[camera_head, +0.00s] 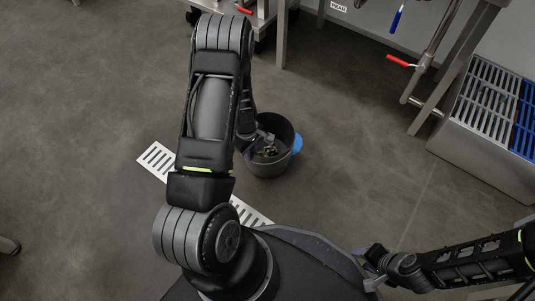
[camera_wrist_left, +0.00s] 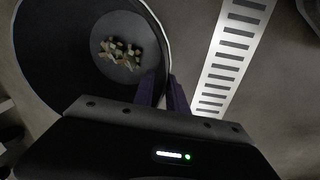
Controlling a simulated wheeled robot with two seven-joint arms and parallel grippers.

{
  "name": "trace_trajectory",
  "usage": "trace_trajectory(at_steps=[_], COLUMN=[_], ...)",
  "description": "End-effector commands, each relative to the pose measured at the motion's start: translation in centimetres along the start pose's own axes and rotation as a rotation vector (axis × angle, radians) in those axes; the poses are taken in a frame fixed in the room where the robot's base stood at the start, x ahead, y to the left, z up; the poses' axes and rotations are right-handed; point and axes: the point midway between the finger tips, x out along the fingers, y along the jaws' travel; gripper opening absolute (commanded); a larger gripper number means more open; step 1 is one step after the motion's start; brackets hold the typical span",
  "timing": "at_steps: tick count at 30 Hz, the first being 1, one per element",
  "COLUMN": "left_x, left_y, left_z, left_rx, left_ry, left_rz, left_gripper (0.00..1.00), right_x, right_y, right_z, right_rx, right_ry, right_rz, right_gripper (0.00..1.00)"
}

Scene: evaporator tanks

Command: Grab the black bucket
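The black bucket (camera_head: 283,161) stands upright on the floor near the middle of the head view, with small greenish and pale scraps (camera_wrist_left: 120,54) inside. My left gripper (camera_head: 260,142) reaches down at its left rim, partly hidden by my arm. In the left wrist view the two dark purple fingers (camera_wrist_left: 163,92) are close together, one on each side of the bucket's rim, and look shut on it. My right gripper (camera_head: 368,266) is at the lower right of the head view, away from the bucket; its fingers are too small to read.
A blue object (camera_head: 297,144) is beside the bucket's right side. A slotted floor drain (camera_head: 157,159) runs beneath my left arm. A metal stand with red-handled valve (camera_head: 399,61) and a grated steel basin (camera_head: 487,96) are at the right. Open floor lies around the bucket.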

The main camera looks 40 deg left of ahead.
Motion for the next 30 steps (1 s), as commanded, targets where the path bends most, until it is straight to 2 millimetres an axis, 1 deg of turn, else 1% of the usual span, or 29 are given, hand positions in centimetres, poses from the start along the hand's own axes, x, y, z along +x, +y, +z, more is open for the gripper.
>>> trace_trajectory(at_steps=[1, 6, 30], left_x=[0.00, 0.00, -0.01], left_y=[0.00, 0.00, 0.06], left_z=[0.00, 0.00, 0.00], left_rx=[0.000, 0.000, 0.000], left_ry=[0.000, 0.000, 0.000], left_rz=[0.000, 0.000, 0.001], left_gripper=[0.13, 0.00, 0.00], right_x=[0.00, 0.00, 0.00], right_y=[0.00, 0.00, 0.01], right_z=[0.00, 0.00, 0.00], right_rx=[0.000, 0.000, 0.000], right_ry=[0.000, 0.000, 0.000], right_rz=[0.000, 0.000, 0.000], right_gripper=[0.36, 0.36, 0.36])
